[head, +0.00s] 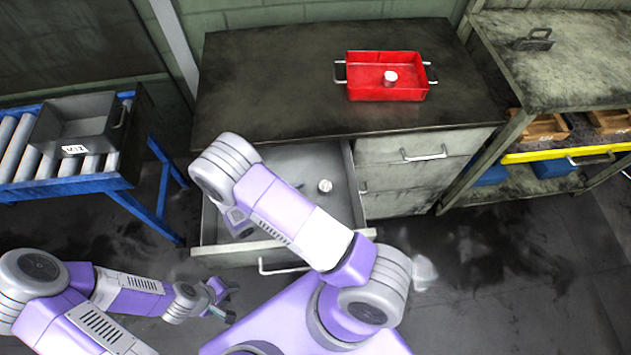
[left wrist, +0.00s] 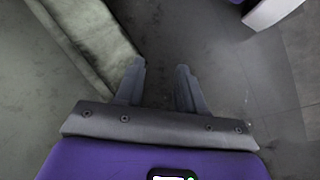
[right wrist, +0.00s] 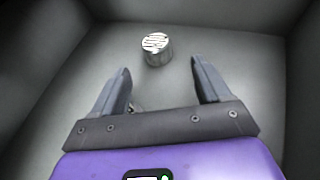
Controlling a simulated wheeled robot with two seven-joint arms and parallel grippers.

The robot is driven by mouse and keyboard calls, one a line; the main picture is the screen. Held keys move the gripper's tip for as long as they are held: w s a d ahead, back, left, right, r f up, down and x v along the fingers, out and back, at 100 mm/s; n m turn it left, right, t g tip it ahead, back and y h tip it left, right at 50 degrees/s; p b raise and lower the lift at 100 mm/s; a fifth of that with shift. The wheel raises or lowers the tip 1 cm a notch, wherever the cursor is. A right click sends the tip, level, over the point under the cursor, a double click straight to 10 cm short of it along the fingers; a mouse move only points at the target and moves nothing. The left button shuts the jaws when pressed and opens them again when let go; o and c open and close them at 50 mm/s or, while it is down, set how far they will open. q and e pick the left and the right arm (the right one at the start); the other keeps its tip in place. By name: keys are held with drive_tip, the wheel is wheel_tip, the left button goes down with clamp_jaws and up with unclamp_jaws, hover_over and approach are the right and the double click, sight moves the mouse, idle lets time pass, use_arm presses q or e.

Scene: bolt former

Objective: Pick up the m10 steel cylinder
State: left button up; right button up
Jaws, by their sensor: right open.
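A short silvery steel cylinder (head: 325,186) stands upright on the floor of the open drawer (head: 215,256). In the right wrist view the cylinder (right wrist: 157,50) is ahead of the fingertips, with a gap. My right gripper (head: 240,222) is in or over the drawer, left of the cylinder, largely hidden by its own arm; its fingers (right wrist: 161,72) are apart and empty. A second pale cylinder (head: 390,77) stands in the red tray (head: 365,57). No size marking is readable on either. My left gripper (head: 226,300) is low in front of the cabinet, fingers (left wrist: 161,68) apart and empty.
The red tray sits on the dark cabinet top (head: 270,85). A grey bin (head: 75,128) stands on a blue roller stand at left. A shelf bench (head: 560,60) is at right. The drawer walls enclose my right gripper. A small dark piece (right wrist: 134,106) shows beside its left finger.

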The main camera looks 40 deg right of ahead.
sight(321, 188)
drive_tip(key=shift+w+f+n, duration=0.1)
drive_tip(key=shift+n, duration=0.2)
drive_tip(key=shift+d+f+t, duration=0.15)
drive_tip(key=shift+d+t, duration=0.15)
drive_tip(key=shift+d, duration=0.05)
drive_tip(key=x, duration=0.2)
drive_tip(key=b+x, duration=0.1)
drive_tip(key=x, duration=0.1)
drive_tip(key=b+x, duration=0.1)
drive_tip(key=x, duration=0.1)
drive_tip(key=shift+d+r, duration=0.2)
drive_tip(key=shift+d, duration=0.25)
drive_tip(key=c, duration=1.4)
